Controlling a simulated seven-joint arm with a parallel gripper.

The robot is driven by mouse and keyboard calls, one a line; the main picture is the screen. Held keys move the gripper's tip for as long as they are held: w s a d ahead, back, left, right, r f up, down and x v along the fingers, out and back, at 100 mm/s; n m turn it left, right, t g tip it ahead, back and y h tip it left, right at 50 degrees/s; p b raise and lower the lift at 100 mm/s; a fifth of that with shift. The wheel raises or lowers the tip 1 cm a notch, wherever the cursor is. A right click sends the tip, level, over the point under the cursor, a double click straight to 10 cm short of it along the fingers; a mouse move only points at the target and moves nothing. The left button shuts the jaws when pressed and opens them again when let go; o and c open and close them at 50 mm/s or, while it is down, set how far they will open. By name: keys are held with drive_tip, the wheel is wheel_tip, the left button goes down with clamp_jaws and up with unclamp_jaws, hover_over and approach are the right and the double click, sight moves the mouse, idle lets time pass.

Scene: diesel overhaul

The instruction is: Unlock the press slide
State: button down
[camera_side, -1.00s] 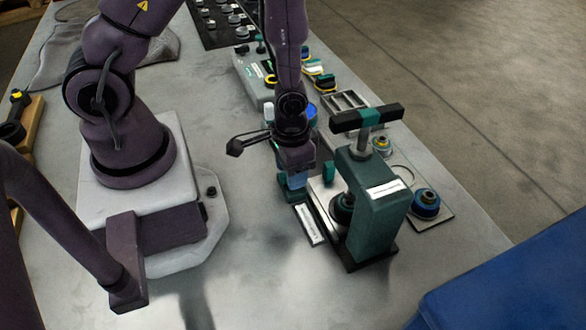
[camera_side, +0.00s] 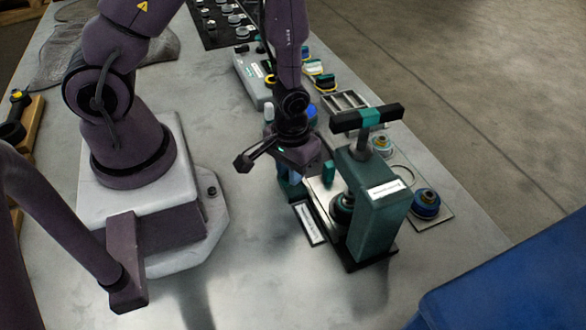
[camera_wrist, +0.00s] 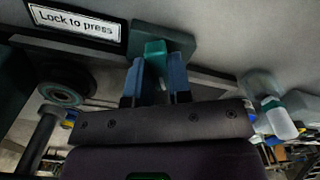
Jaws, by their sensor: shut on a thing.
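The green press (camera_side: 378,215) with its black T-bar (camera_side: 366,118) stands on a dark base, right of my gripper (camera_side: 293,178). A slide plate (camera_side: 322,192) runs into it from the left. In the wrist view, my gripper's blue fingers (camera_wrist: 155,85) are shut around a green lock tab (camera_wrist: 154,52) on a dark green block (camera_wrist: 180,38). The block also shows below my gripper in the side view (camera_side: 292,190). A label (camera_wrist: 75,22) reading "Lock to press" lies beside it. In the side view the fingers and tab are mostly hidden by the gripper body.
A blue bushing-like part (camera_side: 426,204) and a smaller ringed part (camera_side: 382,144) sit on a plate right of the press. A grey box (camera_side: 252,78) and a grey tray (camera_side: 345,103) stand behind. The table front is clear.

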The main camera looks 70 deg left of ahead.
drive_tip(key=n, duration=0.4)
drive_tip(key=shift+n, duration=0.3)
drive_tip(key=shift+n, duration=0.8)
drive_tip(key=n, duration=0.6)
drive_tip(key=c, duration=1)
unclamp_jaws()
drive_tip(key=shift+c, duration=0.2)
